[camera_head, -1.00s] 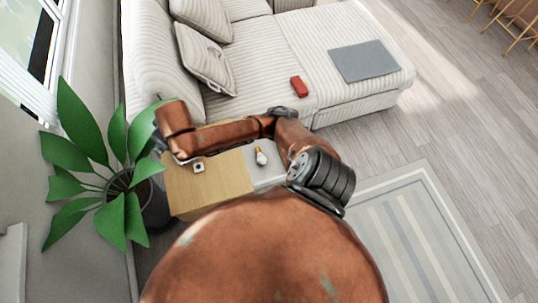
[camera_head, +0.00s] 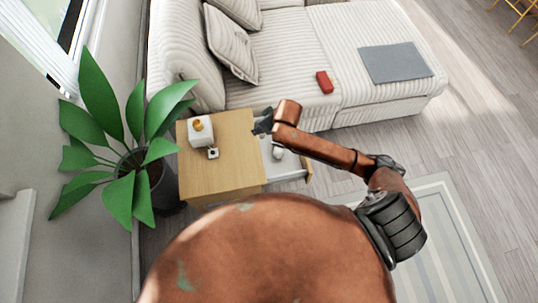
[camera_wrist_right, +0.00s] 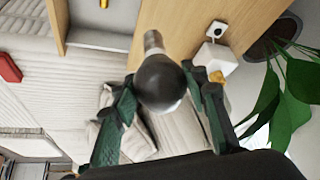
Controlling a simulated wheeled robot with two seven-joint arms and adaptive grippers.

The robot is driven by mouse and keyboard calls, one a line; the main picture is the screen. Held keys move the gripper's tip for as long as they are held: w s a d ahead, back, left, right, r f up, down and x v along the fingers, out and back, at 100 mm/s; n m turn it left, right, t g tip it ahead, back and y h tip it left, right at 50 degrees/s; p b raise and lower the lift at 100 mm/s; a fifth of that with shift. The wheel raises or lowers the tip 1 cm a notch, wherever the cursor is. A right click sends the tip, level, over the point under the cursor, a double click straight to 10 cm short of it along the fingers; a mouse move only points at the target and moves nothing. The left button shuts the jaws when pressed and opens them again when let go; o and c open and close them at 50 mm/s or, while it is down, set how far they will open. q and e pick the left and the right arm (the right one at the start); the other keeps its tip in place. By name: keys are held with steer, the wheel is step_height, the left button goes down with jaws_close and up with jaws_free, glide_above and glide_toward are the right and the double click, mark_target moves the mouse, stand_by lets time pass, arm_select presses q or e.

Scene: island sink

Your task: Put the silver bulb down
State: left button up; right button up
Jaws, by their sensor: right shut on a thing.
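The silver bulb (camera_wrist_right: 161,82) sits between the green-grey fingers of my right gripper (camera_wrist_right: 163,100) in the right wrist view. Its dark, shiny round end faces the camera and its metal base points away, over the wooden cabinet top. In the head view my right gripper (camera_head: 262,124) is at the right edge of the cabinet (camera_head: 222,180), above its top. My left gripper is not in view.
A white cube lamp (camera_head: 200,137) with a gold fitting and a small white switch-like block (camera_head: 213,153) stand on the cabinet. An open drawer (camera_head: 290,165) holds a pale object (camera_head: 277,152). A plant (camera_head: 135,150) stands left, a sofa (camera_head: 290,55) behind. The cabinet's front top is clear.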

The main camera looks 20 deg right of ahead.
steer(key=s+d+f+n+b, duration=0.1)
steer(key=d+f, duration=0.4)
steer(key=f, duration=1.1)
steer(key=shift+d+n+g+y+b, duration=0.2)
steer(key=shift+n+g+y+b, duration=0.15)
steer(key=shift+b, duration=0.45)
steer(key=shift+n+y, duration=0.25)
steer(key=shift+n, duration=0.2)
steer(key=d+f, duration=0.1)
steer(key=f, duration=0.1)
steer(key=s+d+f+b, duration=0.1)
steer(key=f, duration=0.2)
steer(key=s+d+f, duration=0.1)
steer(key=d+f, duration=0.1)
steer(key=f, duration=0.1)
steer(key=shift+f, duration=0.2)
step_height(320, 180, down, 6)
steer(key=shift+s+d+r+b, duration=0.1)
steer(key=shift+d+r+b, duration=0.1)
steer(key=shift+b, duration=0.75)
steer(key=shift+a+f+b, duration=0.1)
steer(key=shift+f+b, duration=0.6)
steer(key=shift+f, duration=1.6)
steer(key=shift+r, duration=0.1)
steer(key=o, duration=0.6)
steer(key=shift+f, duration=0.2)
steer(key=o, duration=0.5)
